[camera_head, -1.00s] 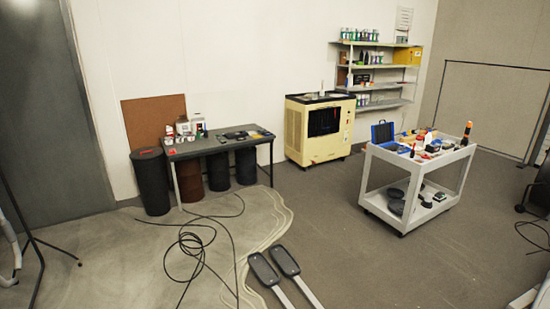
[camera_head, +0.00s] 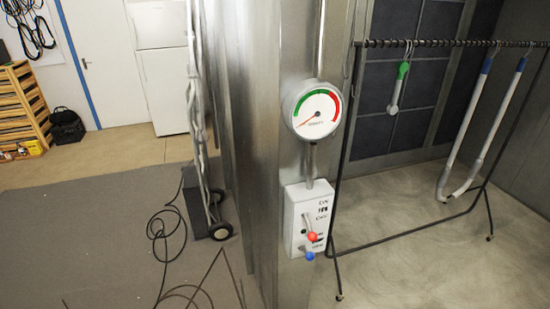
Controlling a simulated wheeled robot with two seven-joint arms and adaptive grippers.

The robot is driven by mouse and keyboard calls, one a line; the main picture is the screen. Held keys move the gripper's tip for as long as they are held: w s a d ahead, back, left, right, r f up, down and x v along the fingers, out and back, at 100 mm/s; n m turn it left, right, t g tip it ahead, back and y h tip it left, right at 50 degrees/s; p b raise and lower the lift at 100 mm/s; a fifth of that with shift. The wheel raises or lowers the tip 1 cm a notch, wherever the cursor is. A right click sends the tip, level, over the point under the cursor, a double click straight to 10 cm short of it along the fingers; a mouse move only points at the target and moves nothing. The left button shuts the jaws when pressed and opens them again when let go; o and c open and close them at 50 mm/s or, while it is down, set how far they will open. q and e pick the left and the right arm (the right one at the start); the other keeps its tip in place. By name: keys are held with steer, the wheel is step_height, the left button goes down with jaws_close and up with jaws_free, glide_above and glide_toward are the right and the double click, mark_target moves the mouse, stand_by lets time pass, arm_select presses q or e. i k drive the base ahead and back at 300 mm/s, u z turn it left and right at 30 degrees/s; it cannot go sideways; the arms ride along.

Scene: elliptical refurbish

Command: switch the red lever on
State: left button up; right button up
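The red lever (camera_head: 312,237) is a small red knob on the front of a white control box (camera_head: 303,214), which is fixed to a grey metal pillar. A blue knob (camera_head: 309,256) sits just below the red one. Small dark lettering is on the upper part of the box, too small to read surely. A round gauge (camera_head: 317,110) with a green and red scale is above the box, and its red needle points to the lower left. Neither of my grippers is in view.
A black rack (camera_head: 405,238) with hanging tools stands right of the pillar on the pale floor. Dark cables (camera_head: 165,240) and a wheeled unit (camera_head: 208,205) lie left of the pillar. Grey floor is open at the far left.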

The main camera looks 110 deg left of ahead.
mark_target(312, 236)
steer(key=u, duration=1.35)
steer(key=i, duration=2.85)
steer(key=u, duration=3.9)
